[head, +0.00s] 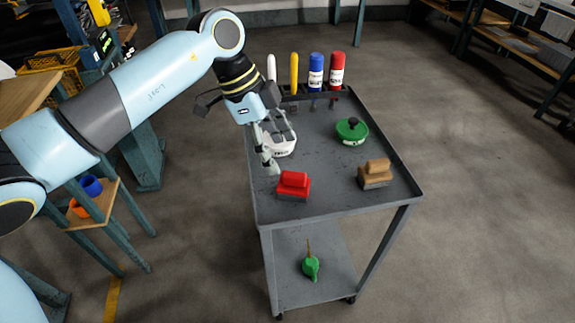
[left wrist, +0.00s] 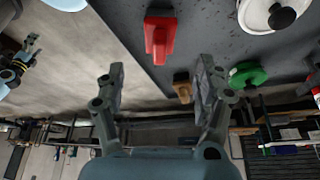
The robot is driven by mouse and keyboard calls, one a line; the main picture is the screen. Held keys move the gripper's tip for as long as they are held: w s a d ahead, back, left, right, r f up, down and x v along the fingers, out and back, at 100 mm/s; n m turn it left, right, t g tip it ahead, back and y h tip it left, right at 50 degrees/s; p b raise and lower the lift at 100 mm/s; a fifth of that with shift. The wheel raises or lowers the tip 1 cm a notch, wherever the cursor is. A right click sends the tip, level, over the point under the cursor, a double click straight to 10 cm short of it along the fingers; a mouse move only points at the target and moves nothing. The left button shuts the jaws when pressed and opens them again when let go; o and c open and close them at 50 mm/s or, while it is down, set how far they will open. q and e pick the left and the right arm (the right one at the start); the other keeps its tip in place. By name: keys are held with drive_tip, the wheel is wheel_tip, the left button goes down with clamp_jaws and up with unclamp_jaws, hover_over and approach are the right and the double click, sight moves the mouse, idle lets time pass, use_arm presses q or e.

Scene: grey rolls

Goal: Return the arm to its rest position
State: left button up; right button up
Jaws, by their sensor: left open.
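My left arm comes in from the left in the head view. My left gripper (head: 281,155) is open and points down over the left side of the grey cart (head: 325,208), in front of a white round object (head: 283,148). Its two fingers stand apart with nothing between them in the left wrist view (left wrist: 160,75). A red block (head: 293,184) lies just in front of the gripper. What seems to be my right gripper (left wrist: 31,46) shows small at the left edge of the left wrist view; its jaws are too small to read.
A green round object with a black knob (head: 351,130) and a tan brush (head: 375,174) sit on the cart's right side. White, yellow, blue and red upright items stand along its back. A green item (head: 311,267) is on the lower shelf. Open floor lies to the right.

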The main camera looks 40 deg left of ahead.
use_arm(q)
drive_tip(key=v, duration=0.3)
drive_tip(key=shift+r, duration=0.1)
drive_tip(key=shift+d, duration=0.15)
